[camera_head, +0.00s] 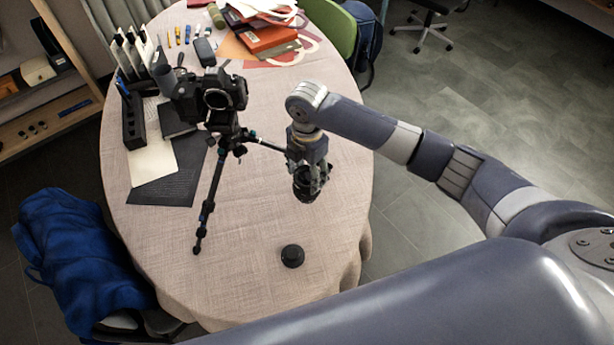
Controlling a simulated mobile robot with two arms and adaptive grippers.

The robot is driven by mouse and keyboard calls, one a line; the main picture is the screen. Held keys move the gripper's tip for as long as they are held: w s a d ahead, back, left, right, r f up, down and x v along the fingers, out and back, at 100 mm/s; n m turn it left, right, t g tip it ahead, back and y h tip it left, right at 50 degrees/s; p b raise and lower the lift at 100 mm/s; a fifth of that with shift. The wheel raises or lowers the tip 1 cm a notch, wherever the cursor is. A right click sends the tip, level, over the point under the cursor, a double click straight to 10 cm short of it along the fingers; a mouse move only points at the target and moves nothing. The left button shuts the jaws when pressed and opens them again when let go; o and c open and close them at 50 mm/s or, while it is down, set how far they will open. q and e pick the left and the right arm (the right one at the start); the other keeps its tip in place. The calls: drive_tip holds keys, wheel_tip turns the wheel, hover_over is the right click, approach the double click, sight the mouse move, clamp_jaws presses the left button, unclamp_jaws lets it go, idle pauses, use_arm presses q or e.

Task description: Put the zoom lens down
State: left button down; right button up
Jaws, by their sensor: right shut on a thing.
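The zoom lens (306,187) is a black cylinder held in my right gripper (308,172), which is shut on it. The gripper points down over the right part of the table (250,290). I cannot tell whether the lens touches the tablecloth. A black camera (222,95) with an open lens mount sits on a black tripod (209,200) to the left of the gripper. A short round black piece (292,256), like a small lens or cap, rests on the table in front of the gripper. My left gripper is not in view.
A black organizer (133,125), papers (152,160) and a dark sheet (178,180) lie at the left. Books and folders (262,35) lie at the back. A chair with a blue cloth (75,250) stands at the front left. The front of the table is mostly clear.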

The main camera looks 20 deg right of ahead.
sight(307, 177)
wheel_tip(307, 177, down, 3)
drive_tip(key=shift+r+p, duration=0.1)
drive_tip(key=shift+p, duration=0.4)
drive_tip(key=shift+f, duration=0.25)
drive_tip(key=o, duration=1.1)
drive_tip(key=shift+r, duration=0.1)
wheel_tip(307, 177, up, 12)
drive_tip(key=b, duration=0.2)
